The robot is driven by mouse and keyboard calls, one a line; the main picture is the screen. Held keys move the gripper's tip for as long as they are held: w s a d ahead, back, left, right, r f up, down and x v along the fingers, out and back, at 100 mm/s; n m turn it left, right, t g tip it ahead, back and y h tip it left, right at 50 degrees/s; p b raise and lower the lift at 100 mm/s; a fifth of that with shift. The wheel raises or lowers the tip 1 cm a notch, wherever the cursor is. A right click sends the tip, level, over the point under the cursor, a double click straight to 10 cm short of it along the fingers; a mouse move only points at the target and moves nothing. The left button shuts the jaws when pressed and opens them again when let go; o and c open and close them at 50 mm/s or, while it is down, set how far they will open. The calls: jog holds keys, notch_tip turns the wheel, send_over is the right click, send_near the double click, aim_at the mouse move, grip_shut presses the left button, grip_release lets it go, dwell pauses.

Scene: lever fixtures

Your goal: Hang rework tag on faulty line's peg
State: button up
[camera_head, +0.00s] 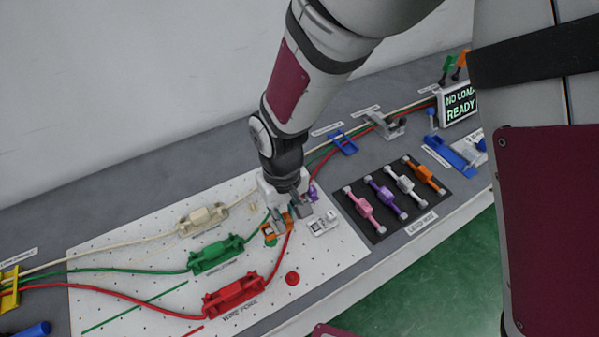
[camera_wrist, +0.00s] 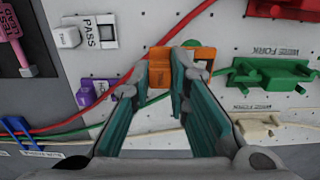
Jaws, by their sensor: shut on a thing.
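My gripper (camera_head: 290,212) is over the white pegboard, its fingers pointing down. In the wrist view its two teal-sided fingers (camera_wrist: 177,85) are closed on an orange piece (camera_wrist: 182,60), which also shows in the head view (camera_head: 270,235). I cannot read whether this piece is the rework tag. Red (camera_head: 236,295), green (camera_head: 216,256) and cream (camera_head: 203,218) wire forks stand on the board, with red, green and cream lines running to them. A peg marked as the faulty line's cannot be made out.
A white PASS fixture (camera_head: 322,224) and a purple piece (camera_head: 313,192) are close to my gripper. A red disc (camera_head: 292,278) lies on the board. The black lead mat (camera_head: 375,237) with coloured leads is to the right. A screen (camera_head: 459,105) reads "NO LOAD READY".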

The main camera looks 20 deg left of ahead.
jog(key=shift+f, duration=0.25)
dwell(0.4)
jog(key=shift+f, duration=0.35)
jog(key=shift+f+b, duration=0.4)
jog(key=shift+f, duration=0.05)
jog(key=shift+f, duration=0.35)
jog(key=shift+f+b, duration=0.5)
jog(key=shift+f, duration=0.2)
dwell(0.5)
jog(key=o, duration=1.4)
jog(key=shift+c, duration=0.2)
jog(key=shift+r, duration=0.15)
